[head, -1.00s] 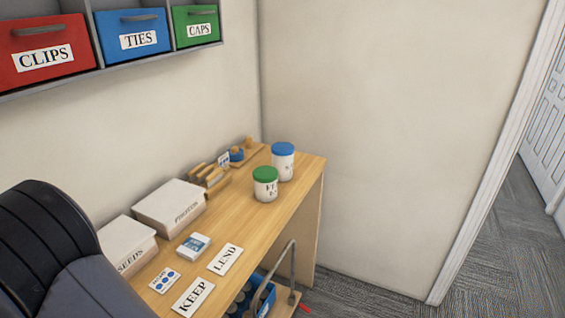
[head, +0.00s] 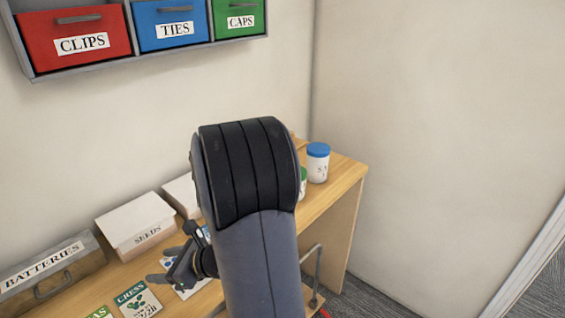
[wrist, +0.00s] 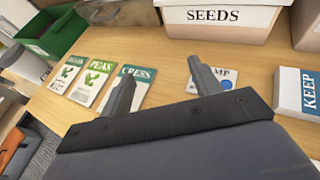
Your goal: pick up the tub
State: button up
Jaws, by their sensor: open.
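Two white tubs stand at the far right end of the wooden desk. The blue-lidded tub (head: 318,163) shows almost whole in the head view. The green-lidded tub (head: 303,182) is mostly hidden behind my arm. My gripper (head: 172,262) is open and empty over the desk's nearer part, to the left of both tubs and well apart from them. In the wrist view my gripper (wrist: 160,70) has its fingers spread above the desk, near seed packets and a card.
The SEEDS box (head: 136,226) and the BATTERIES drawer box (head: 52,272) stand along the wall. The CRESS packet (head: 137,299) lies in front. The KEEP block (wrist: 298,92) is right of my gripper. A wall shelf with a red CLIPS bin (head: 74,44) hangs above.

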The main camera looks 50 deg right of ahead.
aim_at(317, 154)
jog(key=l+z, duration=0.15)
jog(key=z, duration=0.25)
jog(key=l+z, duration=0.15)
jog(key=z, duration=0.25)
jog(key=i+l+z, duration=0.1)
jog(key=z, duration=0.35)
jog(key=i+l, duration=0.15)
jog(key=l, duration=0.15)
jog(key=i+l, duration=0.15)
jog(key=l, duration=0.15)
jog(key=i+l, duration=0.15)
jog(key=l, duration=0.15)
